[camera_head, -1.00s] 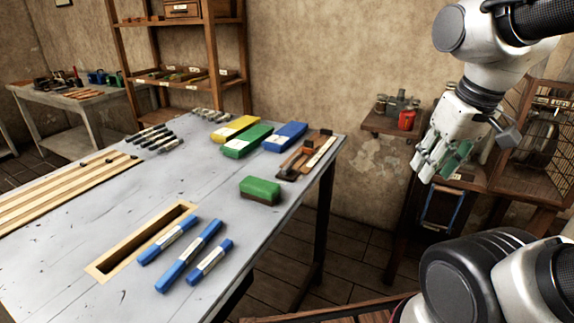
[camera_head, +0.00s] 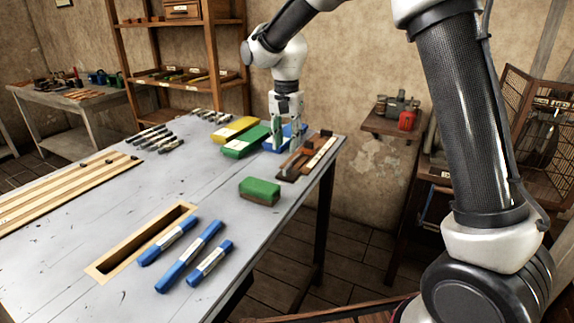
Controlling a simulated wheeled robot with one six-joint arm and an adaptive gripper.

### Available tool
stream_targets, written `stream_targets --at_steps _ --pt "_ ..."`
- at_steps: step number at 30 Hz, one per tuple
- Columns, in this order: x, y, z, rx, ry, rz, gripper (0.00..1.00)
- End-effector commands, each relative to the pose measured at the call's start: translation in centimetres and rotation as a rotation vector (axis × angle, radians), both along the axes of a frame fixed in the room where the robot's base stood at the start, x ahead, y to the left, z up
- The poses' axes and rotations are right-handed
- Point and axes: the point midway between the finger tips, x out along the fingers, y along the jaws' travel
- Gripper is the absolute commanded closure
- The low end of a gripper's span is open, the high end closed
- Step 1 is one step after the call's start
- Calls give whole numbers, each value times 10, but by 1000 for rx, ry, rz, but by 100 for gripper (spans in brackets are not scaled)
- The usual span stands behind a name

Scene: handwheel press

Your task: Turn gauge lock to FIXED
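A wooden gauge (camera_head: 319,156) with a pale strip and dark blocks lies at the right edge of the grey table. The gauge lock and any FIXED marking on it are too small to make out. My gripper (camera_head: 285,147) points down at the gauge's left side, in front of the blue box. Its two fingers stand apart with a gap between them, and I see nothing held. Whether the fingertips touch the gauge cannot be told. My gripper and wrist hide part of the blue box (camera_head: 299,128) and part of the gauge.
A green block (camera_head: 260,190) sits nearer on the table (camera_head: 120,215). Green (camera_head: 245,142) and yellow (camera_head: 234,128) boxes lie left of my gripper. Several blue sticks (camera_head: 190,254) lie by a framed slot (camera_head: 110,265). A wall shelf (camera_head: 385,126) with a red can stands right.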

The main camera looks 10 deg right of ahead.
Motion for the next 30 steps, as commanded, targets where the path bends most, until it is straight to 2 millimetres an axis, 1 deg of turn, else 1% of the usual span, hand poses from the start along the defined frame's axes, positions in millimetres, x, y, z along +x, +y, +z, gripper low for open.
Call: stream_targets --at_steps 3,5,8,15,18,22,29,30 --pt "-1 -1 -3 -2 4 -69 66" --pt "-1 -1 -8 -2 5 -81 66" --pt "-2 -1 -22 -4 7 -82 66" --pt "-2 -2 -62 -3 7 -80 66" --pt "-2 -1 -73 -3 6 -79 66" --pt "-1 -1 -79 -1 3 -79 66" --pt "-2 -1 -79 -1 3 -79 66" --pt "-2 -1 -79 -1 3 -79 73"
